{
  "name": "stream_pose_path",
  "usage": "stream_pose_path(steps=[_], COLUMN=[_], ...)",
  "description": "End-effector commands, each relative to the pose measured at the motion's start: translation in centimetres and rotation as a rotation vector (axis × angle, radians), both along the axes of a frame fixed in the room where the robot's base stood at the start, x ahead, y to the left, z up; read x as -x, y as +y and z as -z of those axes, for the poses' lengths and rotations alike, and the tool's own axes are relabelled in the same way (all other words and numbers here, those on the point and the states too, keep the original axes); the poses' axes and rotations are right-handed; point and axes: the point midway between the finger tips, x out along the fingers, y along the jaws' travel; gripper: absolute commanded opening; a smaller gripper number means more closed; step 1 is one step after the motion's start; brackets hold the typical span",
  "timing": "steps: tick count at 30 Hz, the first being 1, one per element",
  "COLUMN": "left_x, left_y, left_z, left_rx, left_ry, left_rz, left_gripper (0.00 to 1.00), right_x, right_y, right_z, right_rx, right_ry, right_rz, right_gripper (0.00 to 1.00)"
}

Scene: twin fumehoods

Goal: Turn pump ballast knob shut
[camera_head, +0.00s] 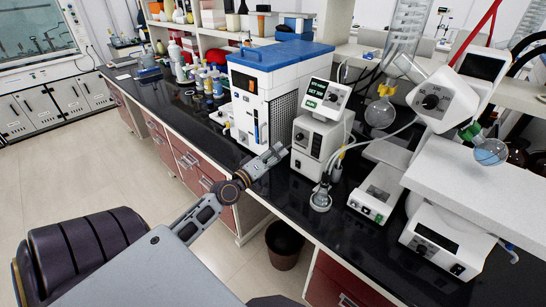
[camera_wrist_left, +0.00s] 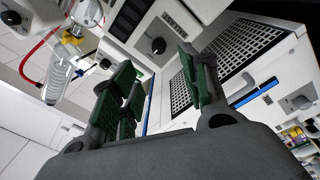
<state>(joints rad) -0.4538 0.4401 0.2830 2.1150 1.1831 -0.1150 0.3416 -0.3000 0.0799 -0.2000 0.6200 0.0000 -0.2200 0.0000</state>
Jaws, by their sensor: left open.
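The white pump unit (camera_head: 318,145) stands on the black bench with a tilted display (camera_head: 325,98) on top. A dark round knob (camera_head: 299,137) is on its front face. My right gripper is not in view.
A white instrument with a blue lid (camera_head: 280,52) stands left of the pump. A rotary evaporator head (camera_head: 440,98) with glass flasks is at the right. A glass flask (camera_head: 320,199) stands before the pump, near tubing. A bin (camera_head: 284,245) is below the bench.

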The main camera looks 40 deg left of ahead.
Motion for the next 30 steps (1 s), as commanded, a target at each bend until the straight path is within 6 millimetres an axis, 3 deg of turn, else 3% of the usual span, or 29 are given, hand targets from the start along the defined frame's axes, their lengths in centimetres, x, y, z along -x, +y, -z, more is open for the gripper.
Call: stream_pose_path(steps=[9, 30], left_x=[1.18, 1.29], left_y=[0.01, -0.05], left_z=[0.04, 0.07], left_rx=[0.0, -0.001], left_ry=[0.0, 0.002], left_rz=[0.001, 0.002], left_gripper=[0.45, 0.45], right_x=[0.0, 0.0], right_y=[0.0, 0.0], right_z=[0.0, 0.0], right_rx=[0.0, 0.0], right_ry=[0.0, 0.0], right_rz=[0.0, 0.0], right_gripper=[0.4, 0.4])
